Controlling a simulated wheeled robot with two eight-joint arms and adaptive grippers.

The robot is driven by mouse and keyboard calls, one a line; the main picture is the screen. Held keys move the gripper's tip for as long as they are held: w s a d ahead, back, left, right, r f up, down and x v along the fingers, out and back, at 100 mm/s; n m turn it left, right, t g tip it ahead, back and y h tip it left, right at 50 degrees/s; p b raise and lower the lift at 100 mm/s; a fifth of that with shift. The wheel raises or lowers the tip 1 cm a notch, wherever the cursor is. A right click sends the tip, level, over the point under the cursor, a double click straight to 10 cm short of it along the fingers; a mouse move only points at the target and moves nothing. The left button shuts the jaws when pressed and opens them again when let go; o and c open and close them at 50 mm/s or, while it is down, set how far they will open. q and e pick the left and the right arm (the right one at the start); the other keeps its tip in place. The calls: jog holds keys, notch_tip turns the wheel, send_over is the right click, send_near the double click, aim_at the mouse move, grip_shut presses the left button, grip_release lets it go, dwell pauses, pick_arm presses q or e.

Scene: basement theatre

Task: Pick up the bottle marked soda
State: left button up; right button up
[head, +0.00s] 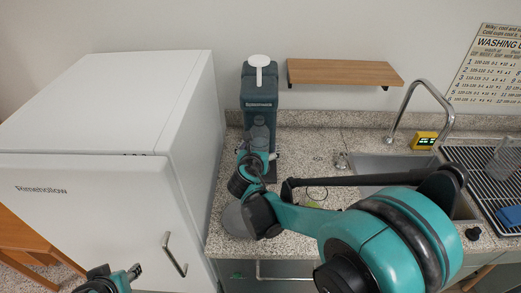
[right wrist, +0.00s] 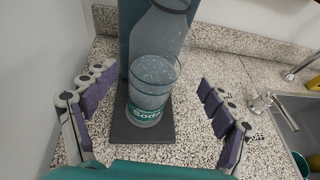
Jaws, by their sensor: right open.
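The soda bottle (right wrist: 147,90), clear grey with a teal label reading "Soda", stands upright on the dark base plate of a tall teal dispenser in the right wrist view. It also shows at the dispenser's front in the head view (head: 259,118), its lower part hidden by my right gripper. My right gripper (right wrist: 155,82) is open, with one set of purple-padded fingers left of the bottle and one right of it. Gaps show on both sides, and the gripper holds nothing. My left gripper (head: 117,275) shows only partly at the bottom left of the head view.
The dispenser (head: 260,87) stands against the wall beside a white fridge (head: 110,110). A wooden shelf (head: 340,72) hangs to its right. A sink (head: 385,163) with a tall tap (head: 413,95) and a drying rack (head: 480,180) lie further right on the speckled counter (head: 305,147).

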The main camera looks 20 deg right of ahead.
jog(key=b+x, duration=0.1)
jog(key=x, duration=0.1)
jog(key=b+x, duration=0.1)
jog(key=x, duration=0.1)
jog(key=shift+w+a+f, duration=0.2)
jog(key=shift+w+f, duration=0.05)
jog(key=shift+w, duration=0.15)
jog(key=shift+w+d+f, duration=0.1)
jog(key=shift+w, duration=0.1)
jog(key=shift+s, duration=0.1)
jog(key=c, duration=1.7)
jog(key=shift+r, duration=0.25)
